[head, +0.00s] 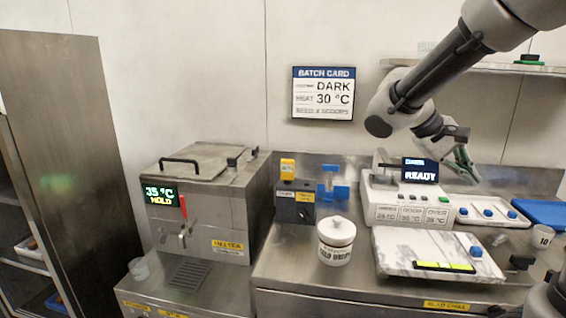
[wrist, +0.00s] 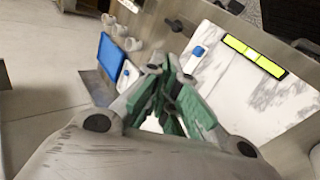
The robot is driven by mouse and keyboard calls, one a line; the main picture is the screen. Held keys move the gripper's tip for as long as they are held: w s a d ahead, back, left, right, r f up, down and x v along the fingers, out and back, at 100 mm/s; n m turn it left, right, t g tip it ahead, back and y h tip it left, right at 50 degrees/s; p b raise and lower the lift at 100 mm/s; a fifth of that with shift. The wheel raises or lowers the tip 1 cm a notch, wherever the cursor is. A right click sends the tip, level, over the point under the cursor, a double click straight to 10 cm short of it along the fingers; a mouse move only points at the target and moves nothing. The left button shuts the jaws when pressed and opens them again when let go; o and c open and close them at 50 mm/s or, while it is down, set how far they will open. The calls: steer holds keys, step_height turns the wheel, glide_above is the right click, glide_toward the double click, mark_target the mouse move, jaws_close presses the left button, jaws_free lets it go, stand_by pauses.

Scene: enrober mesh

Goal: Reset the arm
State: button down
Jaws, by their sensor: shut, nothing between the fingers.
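My gripper (head: 464,160) is at the right in the head view, raised in front of the wall and beside the white machine whose screen reads READY (head: 420,170). In the wrist view my gripper (wrist: 165,75) points away from the camera, its green-padded fingers closed with nothing seen held. The marble slab (head: 425,252) lies below and in front of the gripper, apart from it; it also shows in the wrist view (wrist: 215,75).
A melter (head: 205,195) reading 35 °C HOLD stands left. A lidded white jar (head: 336,240) stands near the counter's middle. A blue tray (head: 545,213) and a cup marked 10 (head: 542,237) are at right. A shelf (head: 480,66) and batch card (head: 323,93) are on the wall.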

steer(key=s+a+f+t+y, duration=0.1)
steer(key=s+a+t+y, duration=0.1)
steer(key=s+y, duration=0.2)
steer(key=s+a+t+y, duration=0.2)
steer(key=s+y, duration=0.3)
steer(key=s, duration=0.6)
steer(key=shift+a+f+t, duration=0.15)
steer(key=shift+f+t, duration=0.25)
steer(key=shift+t, duration=0.4)
